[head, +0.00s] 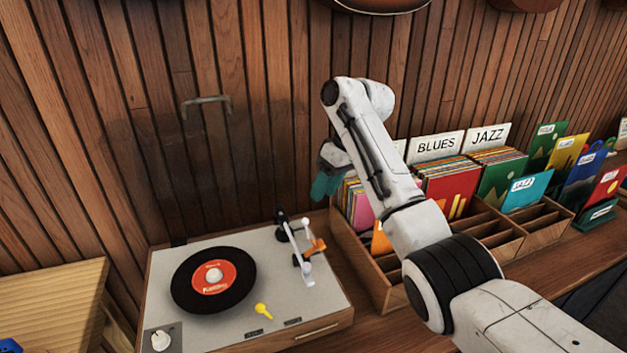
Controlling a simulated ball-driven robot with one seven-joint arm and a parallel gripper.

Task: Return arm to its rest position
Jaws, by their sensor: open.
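My white arm reaches in from the lower right corner and bends at a raised elbow in the middle of the head view. My gripper (326,186), with teal fingers, hangs down behind the upper arm link. It is above the gap between the turntable and the record bin, close to the bin's left end. It is open and I see nothing held in it. The arm link hides part of the gripper and some of the records behind it.
A turntable (160,262) with a black, red-labelled record (241,285) stands left of my gripper. The wooden record bin (357,262), with Blues (435,146) and Jazz (487,138) dividers, stands right. A slatted wooden piece (50,300) is at far left. The plank wall closes the back.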

